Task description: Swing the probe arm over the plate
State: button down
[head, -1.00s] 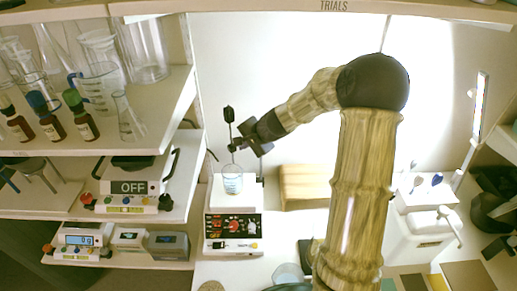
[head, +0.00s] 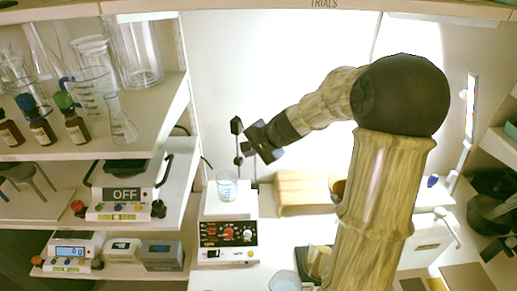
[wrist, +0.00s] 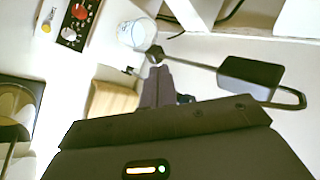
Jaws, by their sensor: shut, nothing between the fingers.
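The plate (head: 212,210) is the white top of a hotplate stirrer with a black knobbed panel. A clear beaker (head: 227,186) with bluish marks stands on it. The dark probe arm (head: 237,126) rises just behind the beaker. In the wrist view its thin rod (wrist: 190,62) runs from a dark knob near the beaker (wrist: 137,33) to a black box (wrist: 250,76). My gripper (head: 246,148) is shut and empty behind and above the beaker. In the wrist view its fingertips (wrist: 155,68) are at the knob; I cannot tell whether they touch it.
Shelves at left hold glassware, dropper bottles (head: 40,125), a device reading OFF (head: 124,195) and a scale (head: 72,250). A wooden block (head: 300,190) lies right of the hotplate. A small glass (head: 285,281) stands in front. The white wall is behind.

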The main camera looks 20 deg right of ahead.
jog(key=a+v, duration=0.1)
jog(key=v, duration=0.4)
jog(key=s+a+f+n+g+h, duration=0.1)
jog(key=s+f+n+g+h, duration=0.1)
jog(key=s+f+n, duration=0.3)
jog(key=s+a+f+n+g+h, duration=0.1)
jog(key=s+f+n, duration=0.4)
jog(key=s, duration=0.8)
jog(key=shift+s+a+f+n+g+h, duration=0.25)
jog(key=shift+s+n+g+h, duration=0.1)
jog(key=shift+n+g+h, duration=0.3)
jog(key=shift+w, duration=0.1)
